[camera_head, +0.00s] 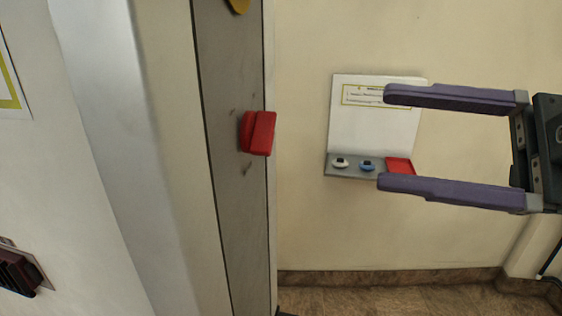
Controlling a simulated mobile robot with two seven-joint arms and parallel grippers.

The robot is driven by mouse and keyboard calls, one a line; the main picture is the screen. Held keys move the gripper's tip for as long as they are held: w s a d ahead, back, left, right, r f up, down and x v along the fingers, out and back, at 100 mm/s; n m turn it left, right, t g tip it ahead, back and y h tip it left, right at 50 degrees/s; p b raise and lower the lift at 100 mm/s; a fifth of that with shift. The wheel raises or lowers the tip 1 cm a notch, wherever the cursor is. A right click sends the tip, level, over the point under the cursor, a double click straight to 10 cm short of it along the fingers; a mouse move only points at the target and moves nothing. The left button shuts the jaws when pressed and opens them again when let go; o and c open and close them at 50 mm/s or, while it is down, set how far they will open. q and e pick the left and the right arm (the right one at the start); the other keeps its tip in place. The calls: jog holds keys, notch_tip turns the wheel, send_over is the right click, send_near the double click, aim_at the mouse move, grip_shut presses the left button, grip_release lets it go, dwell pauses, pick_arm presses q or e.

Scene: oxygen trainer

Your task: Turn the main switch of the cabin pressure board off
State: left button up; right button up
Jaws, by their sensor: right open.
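A red block-shaped handle (258,132) sticks out from a grey upright panel left of centre. I cannot tell from its looks alone whether it is the main switch. A white board (365,130) with a yellow-framed label is on the cream wall to the right. Its grey bottom strip (352,170) carries a white knob, a blue knob and a red patch. My right gripper (388,138) is open and empty, its purple fingers pointing left. They overlap the board's right part in view, apart from the red handle. My left gripper is out of view.
A yellow part (239,5) sits at the top of the grey panel. A dark maroon fixture (19,272) is on the pale wall at lower left. Between the red handle and my right fingertips nothing shows but bare wall and the board.

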aim_at(273, 133)
jog(key=shift+g, duration=0.4)
jog(key=p+x, duration=0.4)
jog(key=x, duration=0.4)
jog(key=shift+s+a+p, duration=0.1)
jog(key=shift+a+p, duration=0.15)
jog(key=shift+p, duration=0.1)
jog(key=shift+a+f, duration=0.15)
jog(key=shift+a, duration=0.5)
grip_shut()
